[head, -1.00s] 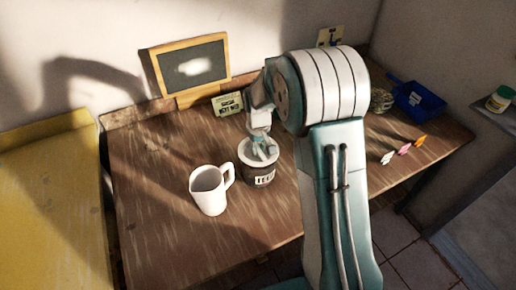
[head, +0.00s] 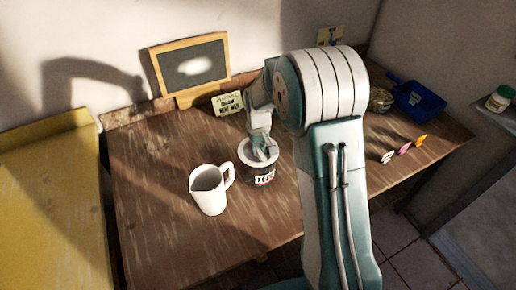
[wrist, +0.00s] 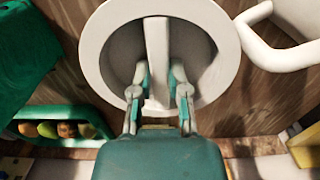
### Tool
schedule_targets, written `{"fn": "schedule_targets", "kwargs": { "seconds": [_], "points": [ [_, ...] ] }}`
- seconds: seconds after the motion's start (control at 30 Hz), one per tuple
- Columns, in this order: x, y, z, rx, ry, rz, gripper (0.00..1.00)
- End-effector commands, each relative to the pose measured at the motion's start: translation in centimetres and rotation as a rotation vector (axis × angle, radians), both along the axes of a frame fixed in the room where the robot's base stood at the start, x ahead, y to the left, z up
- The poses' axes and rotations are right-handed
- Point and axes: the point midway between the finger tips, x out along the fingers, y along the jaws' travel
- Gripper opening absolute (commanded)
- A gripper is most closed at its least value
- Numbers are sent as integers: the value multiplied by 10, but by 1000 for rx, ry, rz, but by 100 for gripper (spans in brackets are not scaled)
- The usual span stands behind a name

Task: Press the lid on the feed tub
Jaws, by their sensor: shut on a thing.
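The white round lid (wrist: 122,45) fills the top middle of the wrist view, with a raised bar handle across its centre. My gripper (wrist: 157,78) is shut on that bar, one finger on each side. In the head view my gripper (head: 263,150) points down over the dark feed tub (head: 262,177), which has a white label and stands upright on the table. The lid (head: 245,154) is at the tub's mouth there. I cannot tell whether it is seated all the way down; its underside is hidden.
A white jug (head: 209,193) stands close to the tub's left on the wooden table (head: 160,235). A small chalkboard (head: 190,65) and a sign card (head: 227,104) stand behind. A blue bin (head: 420,101) and small coloured tags (head: 405,148) are at the right. The table's front left is clear.

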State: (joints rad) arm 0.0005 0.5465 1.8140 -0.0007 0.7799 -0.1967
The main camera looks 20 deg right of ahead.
Motion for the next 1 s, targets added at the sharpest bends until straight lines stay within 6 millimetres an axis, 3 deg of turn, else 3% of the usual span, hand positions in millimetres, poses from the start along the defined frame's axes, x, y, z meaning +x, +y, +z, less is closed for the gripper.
{"fn": "schedule_targets", "kwargs": {
  "seconds": [0.37,0.4,0.5,0.77,0.83,0.9,1.0],
  "points": [
    [0,0,0,0,0,0,0],
    [0,0,0,0,0,0,26],
    [0,0,0,0,0,0,62],
    [0,0,0,0,0,0,62],
    [0,0,0,0,0,0,84],
    [0,0,0,0,0,0,96],
    [0,0,0,0,0,0,96]
  ]
}}
